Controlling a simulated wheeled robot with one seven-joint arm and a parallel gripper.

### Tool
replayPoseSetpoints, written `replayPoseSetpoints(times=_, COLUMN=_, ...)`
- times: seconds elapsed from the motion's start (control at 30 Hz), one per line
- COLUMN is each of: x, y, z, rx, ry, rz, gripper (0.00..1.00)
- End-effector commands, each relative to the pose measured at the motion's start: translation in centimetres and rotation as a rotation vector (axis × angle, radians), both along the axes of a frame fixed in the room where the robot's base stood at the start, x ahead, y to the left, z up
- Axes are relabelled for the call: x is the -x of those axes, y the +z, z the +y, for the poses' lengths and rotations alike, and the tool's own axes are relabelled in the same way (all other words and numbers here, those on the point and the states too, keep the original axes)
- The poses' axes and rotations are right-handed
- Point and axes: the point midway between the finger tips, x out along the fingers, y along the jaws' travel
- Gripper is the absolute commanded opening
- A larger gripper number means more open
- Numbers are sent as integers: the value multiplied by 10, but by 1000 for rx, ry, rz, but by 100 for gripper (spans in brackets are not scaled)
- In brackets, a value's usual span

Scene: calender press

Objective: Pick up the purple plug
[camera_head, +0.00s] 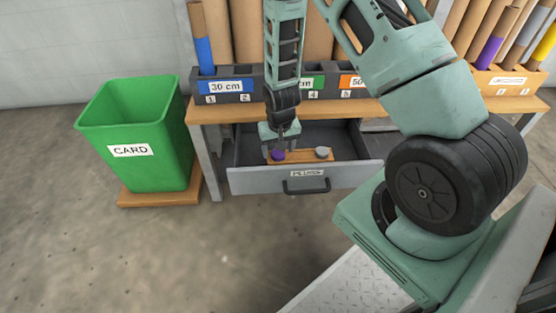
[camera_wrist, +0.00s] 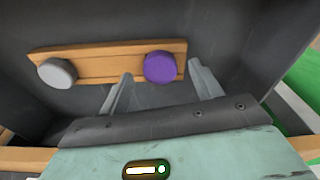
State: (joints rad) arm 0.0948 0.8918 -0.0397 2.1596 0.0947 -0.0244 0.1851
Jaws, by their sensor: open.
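The purple plug (camera_wrist: 160,67) sits on a wooden strip (camera_wrist: 110,70) inside the open drawer, near one end of the strip. It also shows in the head view (camera_head: 278,155), partly hidden by my gripper. A grey plug (camera_wrist: 57,72) sits at the strip's other end. My gripper (camera_wrist: 163,78) is open, with one finger on each side of the purple plug in the wrist view. The fingers look apart from the plug; whether they reach down beside it I cannot tell. In the head view my gripper (camera_head: 278,150) points down into the drawer.
The drawer (camera_head: 250,183) is pulled out, with a labelled front and dark handle. The bench top (camera_head: 225,113) overhangs behind it, carrying a dark rack with tall cardboard tubes. A green bin (camera_head: 150,115) labelled CARD stands left. The floor in front is clear.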

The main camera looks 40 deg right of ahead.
Motion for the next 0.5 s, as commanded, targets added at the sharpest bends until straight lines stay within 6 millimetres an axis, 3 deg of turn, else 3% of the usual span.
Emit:
replayPoseSetpoints(times=0.1, x=-2, y=-13, z=-1, rx=0, ry=0, rz=-1, gripper=64)
replayPoseSetpoints(times=0.3, x=-2, y=-11, z=-1, rx=1, ry=0, rz=-2, gripper=64)
replayPoseSetpoints(times=0.47, x=-2, y=-11, z=-1, rx=0, ry=0, rz=-1, gripper=20)
replayPoseSetpoints(times=0.5, x=-2, y=-11, z=-1, rx=0, ry=0, rz=-1, gripper=17)
